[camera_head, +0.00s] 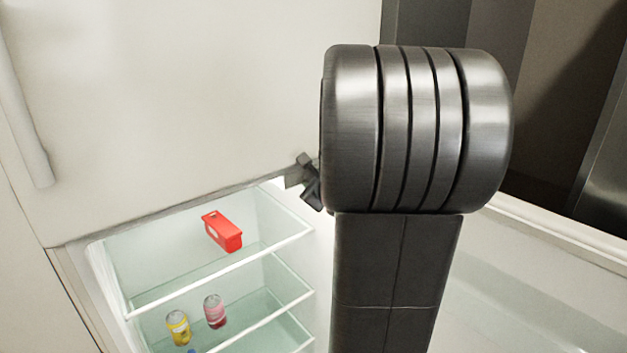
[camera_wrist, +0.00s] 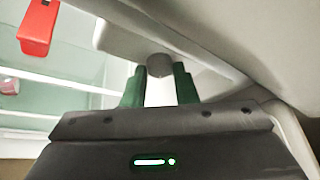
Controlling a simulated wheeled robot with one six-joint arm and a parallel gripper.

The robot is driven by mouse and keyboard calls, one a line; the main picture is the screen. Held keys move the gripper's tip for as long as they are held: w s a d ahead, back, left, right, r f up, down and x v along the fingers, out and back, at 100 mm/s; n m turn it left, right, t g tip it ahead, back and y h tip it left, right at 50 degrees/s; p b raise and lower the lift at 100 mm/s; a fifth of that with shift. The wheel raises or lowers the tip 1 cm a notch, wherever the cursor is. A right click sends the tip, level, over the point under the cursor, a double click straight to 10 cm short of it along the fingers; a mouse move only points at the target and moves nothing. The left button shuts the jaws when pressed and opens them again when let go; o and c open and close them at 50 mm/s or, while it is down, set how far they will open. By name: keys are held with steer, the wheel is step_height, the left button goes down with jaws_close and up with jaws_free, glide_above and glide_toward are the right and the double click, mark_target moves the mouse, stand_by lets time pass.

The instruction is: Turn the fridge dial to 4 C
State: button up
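The fridge dial (camera_wrist: 160,66) is a small dark grey round knob in the wrist view. It sits on a pale housing (camera_wrist: 120,42) under the fridge compartment's ceiling. My gripper (camera_wrist: 160,72) has its two green fingers apart, one on each side of the dial. The fingertips are at or very near the dial's edges; I cannot tell whether they touch it. No number or mark on the dial is readable. In the head view my gripper (camera_head: 308,182) shows only partly beside my large dark arm joint, at the top of the open fridge, and the dial cannot be made out.
The open fridge has glass shelves (camera_head: 225,272). A red container (camera_head: 222,232) is on the upper shelf; a yellow can (camera_head: 178,327) and a pink can (camera_head: 215,311) stand below. A closed white upper door (camera_head: 180,90) is above. The open door's inside (camera_head: 530,290) is at right.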

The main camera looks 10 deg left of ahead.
steer(key=shift+f+t+b, duration=0.25)
steer(key=shift+t+b, duration=0.05)
steer(key=shift+b, duration=0.9)
steer(key=n+t+b, duration=0.2)
steer(key=n+b, duration=0.2)
steer(key=b, duration=0.7)
steer(key=shift+s+f+b, duration=0.1)
steer(key=shift+f+b, duration=0.05)
steer(key=shift+b, duration=0.55)
steer(key=shift+r+n, duration=0.2)
steer(key=shift+n, duration=0.1)
steer(key=o, duration=0.7)
